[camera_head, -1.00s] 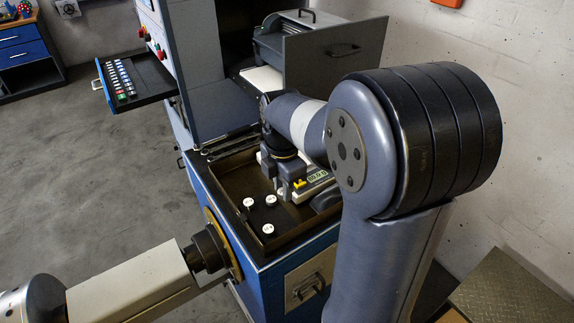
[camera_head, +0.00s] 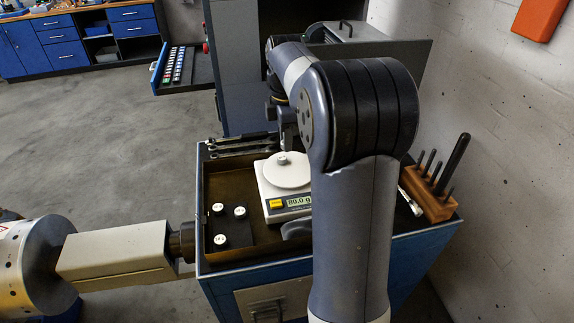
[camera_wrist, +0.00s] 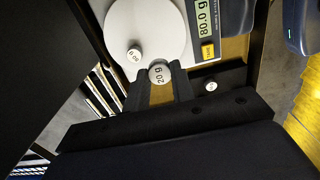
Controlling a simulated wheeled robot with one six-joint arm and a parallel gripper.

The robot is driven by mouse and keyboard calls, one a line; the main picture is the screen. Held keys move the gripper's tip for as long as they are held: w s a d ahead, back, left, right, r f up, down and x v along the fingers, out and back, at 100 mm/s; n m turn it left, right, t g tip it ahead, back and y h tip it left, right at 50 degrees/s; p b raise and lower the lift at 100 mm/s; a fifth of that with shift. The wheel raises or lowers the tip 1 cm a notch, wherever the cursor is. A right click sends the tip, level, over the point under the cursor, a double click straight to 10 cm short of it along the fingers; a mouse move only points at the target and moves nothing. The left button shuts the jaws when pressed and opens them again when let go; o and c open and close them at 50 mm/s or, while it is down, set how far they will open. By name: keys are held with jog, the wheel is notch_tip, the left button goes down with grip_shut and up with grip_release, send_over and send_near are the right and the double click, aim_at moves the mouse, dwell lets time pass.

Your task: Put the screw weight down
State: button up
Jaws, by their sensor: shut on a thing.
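My gripper (camera_wrist: 160,84) is shut on a round screw weight (camera_wrist: 160,73) with a white top marked 20 g. In the wrist view it overlaps the lower edge of the scale's white pan (camera_wrist: 170,30). A smaller-looking white-topped weight (camera_wrist: 134,54) shows on the pan, to the left of the held one. In the head view my gripper (camera_head: 288,138) is above the far part of the scale, partly hidden by my arm. The scale (camera_head: 274,214) reads 80.0 g.
Three white-topped weights (camera_head: 240,212) stand at the left of the brown tray (camera_head: 240,252). Wrenches (camera_head: 240,144) lie along the tray's back edge. A wooden block with dark tools (camera_head: 428,193) stands at the right. An open drawer (camera_head: 182,68) juts out behind.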

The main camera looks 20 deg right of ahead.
aim_at(286, 174)
notch_tip(286, 174, down, 9)
jog(key=shift+r+p, duration=0.2)
jog(key=shift+p, duration=0.25)
jog(key=shift+f, duration=0.1)
jog(key=shift+f, duration=0.15)
jog(key=o, duration=0.7)
notch_tip(286, 174, up, 12)
jog(key=shift+r+b, duration=0.25)
jog(key=shift+b, duration=0.1)
jog(key=shift+f, duration=0.1)
